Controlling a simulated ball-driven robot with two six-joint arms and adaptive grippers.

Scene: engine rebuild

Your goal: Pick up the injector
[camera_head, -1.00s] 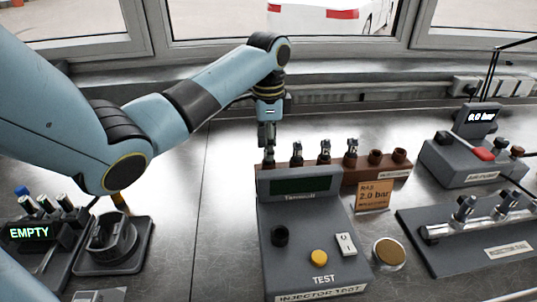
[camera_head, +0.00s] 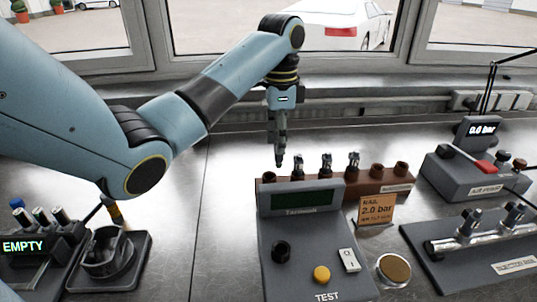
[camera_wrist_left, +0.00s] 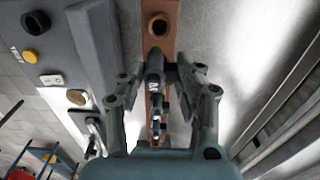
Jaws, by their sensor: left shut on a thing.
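My left gripper (camera_head: 280,140) points down above the left end of the brown injector rack (camera_head: 365,187). It is shut on a dark, slim injector (camera_head: 280,160), which hangs upright with its tip above the rack. In the left wrist view, my left gripper (camera_wrist_left: 158,75) has its two fingers on either side of the dark injector (camera_wrist_left: 154,65). Three other injectors, the nearest of them (camera_head: 298,166), stand in the rack. The rack's leftmost socket (camera_head: 268,177) and its two right sockets look empty. My right gripper is not in view.
The injector tester (camera_head: 300,245) stands in front of the rack, with knobs and a switch. A 2.0 bar card (camera_head: 376,209) and a round brass-topped piece (camera_head: 394,268) are to its right. A grey ring holder (camera_head: 110,255) stands at left.

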